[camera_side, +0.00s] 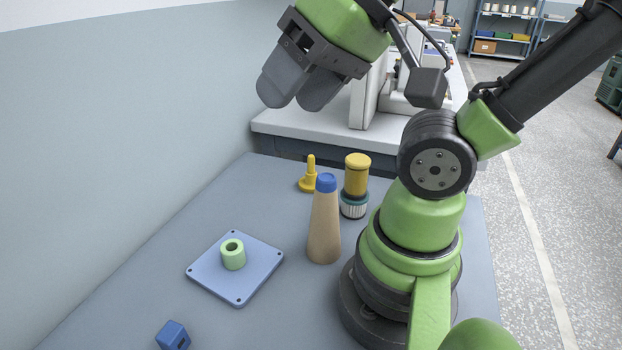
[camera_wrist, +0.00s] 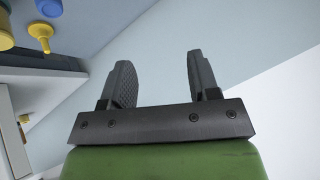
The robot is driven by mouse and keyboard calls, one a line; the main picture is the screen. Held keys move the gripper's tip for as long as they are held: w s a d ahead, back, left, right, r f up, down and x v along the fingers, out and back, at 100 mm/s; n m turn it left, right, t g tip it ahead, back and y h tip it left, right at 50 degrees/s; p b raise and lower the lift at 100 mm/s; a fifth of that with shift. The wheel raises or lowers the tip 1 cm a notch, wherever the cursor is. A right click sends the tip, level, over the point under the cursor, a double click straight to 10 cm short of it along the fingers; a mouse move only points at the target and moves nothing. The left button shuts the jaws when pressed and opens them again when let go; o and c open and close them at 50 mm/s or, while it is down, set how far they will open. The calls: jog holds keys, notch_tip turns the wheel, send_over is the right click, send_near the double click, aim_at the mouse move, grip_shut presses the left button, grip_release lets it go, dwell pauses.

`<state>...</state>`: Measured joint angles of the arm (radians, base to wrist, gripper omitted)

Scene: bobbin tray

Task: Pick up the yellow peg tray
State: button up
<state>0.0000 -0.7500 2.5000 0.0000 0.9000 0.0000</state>
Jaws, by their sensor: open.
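The yellow peg tray (camera_side: 308,178) is a small yellow base with one upright peg. It stands near the back of the grey table, behind and left of a tan cone. A yellow peg-shaped piece (camera_wrist: 40,34), likely the same tray, shows at the upper left of the wrist view. My gripper (camera_side: 291,100) is raised high above the table, well apart from the tray. Its two dark fingers are spread, with nothing between them, as the wrist view also shows (camera_wrist: 158,64).
A tan cone with a blue cap (camera_side: 324,225) and a yellow cylinder on a ribbed base (camera_side: 355,180) stand close to the tray. A light blue plate (camera_side: 213,277) bears a green ring (camera_side: 233,254). A blue block (camera_side: 172,336) lies at the front. A wall borders the left.

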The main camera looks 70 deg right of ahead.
jog(key=w+d+f+n+g+h, duration=0.1)
jog(key=w+d+n+g+h, duration=0.15)
jog(key=w+d, duration=0.4)
jog(key=n+g+h, duration=0.3)
jog(key=n+g, duration=0.5)
jog(key=n, duration=0.2)
send_over(311, 172)
jog(key=w, duration=0.2)
jog(key=f, duration=2.2)
jog(key=shift+a, duration=0.2)
jog(key=shift+y, duration=0.25)
jog(key=x, duration=0.6)
jog(key=shift+a, duration=0.15)
jog(key=c, duration=0.9)
